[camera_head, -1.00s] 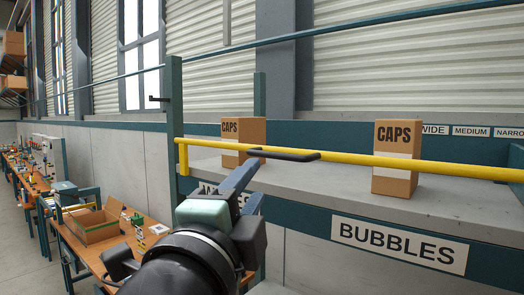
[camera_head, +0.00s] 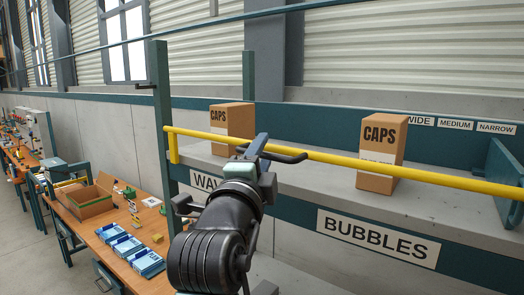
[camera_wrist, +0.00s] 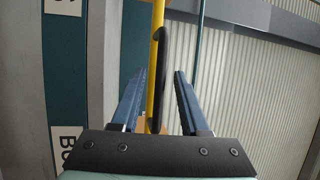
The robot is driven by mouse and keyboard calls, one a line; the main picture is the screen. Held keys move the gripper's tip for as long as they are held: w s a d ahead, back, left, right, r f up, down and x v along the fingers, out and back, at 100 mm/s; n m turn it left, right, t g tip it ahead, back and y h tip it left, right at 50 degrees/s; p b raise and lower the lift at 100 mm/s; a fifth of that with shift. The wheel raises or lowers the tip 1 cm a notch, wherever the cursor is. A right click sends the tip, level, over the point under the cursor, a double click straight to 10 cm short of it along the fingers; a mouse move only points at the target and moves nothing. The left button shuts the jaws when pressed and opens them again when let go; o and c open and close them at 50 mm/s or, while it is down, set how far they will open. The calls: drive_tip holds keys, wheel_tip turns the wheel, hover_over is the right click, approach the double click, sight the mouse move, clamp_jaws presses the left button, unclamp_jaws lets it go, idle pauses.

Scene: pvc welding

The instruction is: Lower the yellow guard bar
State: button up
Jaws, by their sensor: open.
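The yellow guard bar (camera_head: 340,161) runs across the front of a grey shelf, with its bent left end at a teal post. A black handle (camera_head: 286,158) is fixed on the bar. My gripper (camera_head: 262,140) is at the bar beside the handle, with its fingers pointing up and away. In the wrist view my gripper (camera_wrist: 153,82) is open, and the yellow bar (camera_wrist: 157,60) and black handle (camera_wrist: 162,75) lie between its two blue fingers. The fingers do not visibly pinch the handle. The bar's right end is outside the head view.
Two CAPS boxes (camera_head: 233,125) (camera_head: 381,150) stand on the shelf (camera_head: 430,210) behind the bar. A teal post (camera_head: 164,130) rises at left. Below left, a workbench holds an open carton (camera_head: 88,200) and blue-white boxes (camera_head: 147,262).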

clamp_jaws()
idle(1.4)
